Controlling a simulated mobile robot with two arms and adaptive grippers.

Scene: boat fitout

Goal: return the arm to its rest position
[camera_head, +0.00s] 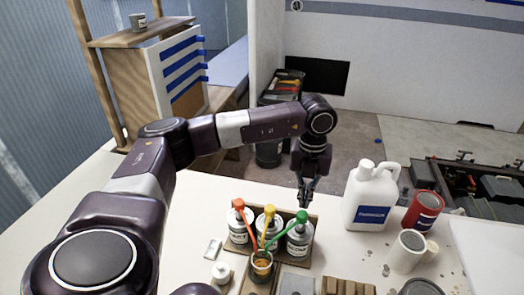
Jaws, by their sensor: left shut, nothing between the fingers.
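My left arm comes in from the left, arches over the white table and bends down at the wrist. My left gripper (306,201) points down, shut and empty, just above and behind a tray of cans. The cardboard tray (312,222) holds a red-topped can (236,228), a yellow-topped can (266,230) and a green-topped can (298,242). The gripper is nearest the green-topped can; I cannot tell whether they touch. My right gripper is not in view.
A small cup (262,266) stands before the tray. Wooden blocks (345,286) lie at the front. The table's left side is mostly clear.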

